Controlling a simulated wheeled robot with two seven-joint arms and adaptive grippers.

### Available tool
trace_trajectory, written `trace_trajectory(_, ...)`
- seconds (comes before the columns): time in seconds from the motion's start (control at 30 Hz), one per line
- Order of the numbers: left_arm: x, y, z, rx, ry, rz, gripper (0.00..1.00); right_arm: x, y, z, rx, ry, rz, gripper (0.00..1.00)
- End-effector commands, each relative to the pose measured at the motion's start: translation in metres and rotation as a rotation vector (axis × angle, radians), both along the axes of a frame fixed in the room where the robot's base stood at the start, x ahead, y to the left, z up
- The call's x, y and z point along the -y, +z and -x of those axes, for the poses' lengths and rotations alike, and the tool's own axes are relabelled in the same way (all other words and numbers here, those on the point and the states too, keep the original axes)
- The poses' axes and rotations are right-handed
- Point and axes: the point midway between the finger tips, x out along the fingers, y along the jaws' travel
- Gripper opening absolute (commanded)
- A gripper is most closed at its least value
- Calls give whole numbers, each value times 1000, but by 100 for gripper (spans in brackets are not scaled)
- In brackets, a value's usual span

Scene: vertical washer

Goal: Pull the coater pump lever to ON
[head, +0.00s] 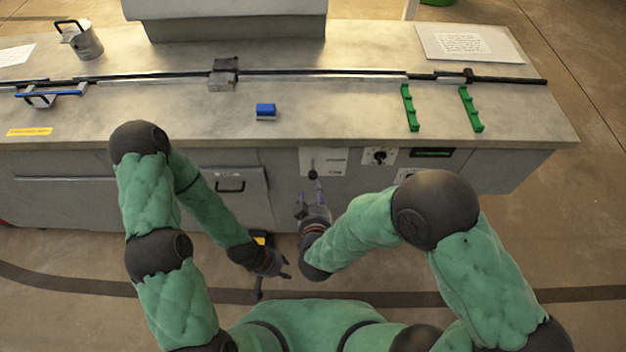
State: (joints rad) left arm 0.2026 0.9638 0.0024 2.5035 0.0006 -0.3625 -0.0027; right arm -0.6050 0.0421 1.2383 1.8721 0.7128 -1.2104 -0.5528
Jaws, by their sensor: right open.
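The coater pump lever (312,174) is a small dark knob on a white label plate (335,161) on the front face of the machine. My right gripper (315,194) is open just below the lever, with its fingers pointing up at it. I cannot tell whether a finger touches the lever. The ON marking is too small to read. My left gripper (277,268) hangs low in front of the machine, away from the lever, and its jaws are too small to judge.
A rotary knob (379,156) and a dark display slot (432,153) sit right of the lever. On the worktop are a blue block (265,111), green racks (409,108), a metal pitcher (84,42) and a paper sheet (465,43). A door with a handle (230,186) is at left.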

Motion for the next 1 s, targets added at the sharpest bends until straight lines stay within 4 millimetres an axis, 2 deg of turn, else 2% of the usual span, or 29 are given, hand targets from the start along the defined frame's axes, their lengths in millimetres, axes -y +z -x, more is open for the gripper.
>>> trace_trajectory(0.6, 0, -37, 0, 0, 0, 0, 40, -2, -38, -85, -3, -1, -2, 53)
trace_trajectory(0.8, 0, -40, 0, 0, 0, 0, 40, -2, -41, -96, -4, 0, -1, 53)
trace_trajectory(1.0, 0, -40, 0, 0, 0, 0, 40, -2, -40, -97, -4, 0, -1, 53)
